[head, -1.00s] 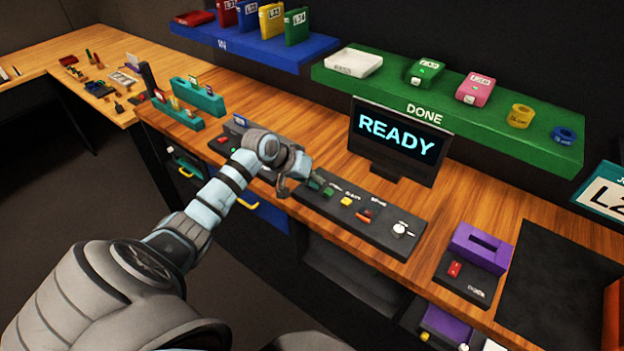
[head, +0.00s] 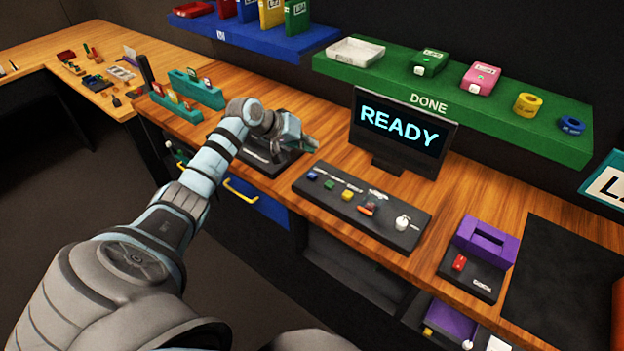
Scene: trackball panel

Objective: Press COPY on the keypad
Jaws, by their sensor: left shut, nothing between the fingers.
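A black panel (head: 345,220) lies on the wooden bench in front of the monitor. It carries a blue button (head: 312,176), a green button (head: 329,185), a yellow button (head: 347,195), a red-orange button (head: 366,209) and a white ball (head: 402,222). Its small labels are too blurred for me to read COPY. My left gripper (head: 308,143) is shut and empty, raised beyond the panel's left end and apart from its buttons. A second dark panel (head: 262,165) is mostly hidden behind my left arm and gripper. My right gripper is not in view.
The monitor (head: 405,128) reads READY and stands right of my gripper. The green DONE shelf (head: 455,111) hangs behind. A purple slotted block (head: 487,240) sits at the right. Teal racks (head: 200,92) stand at the left. Bare wood lies between gripper and monitor.

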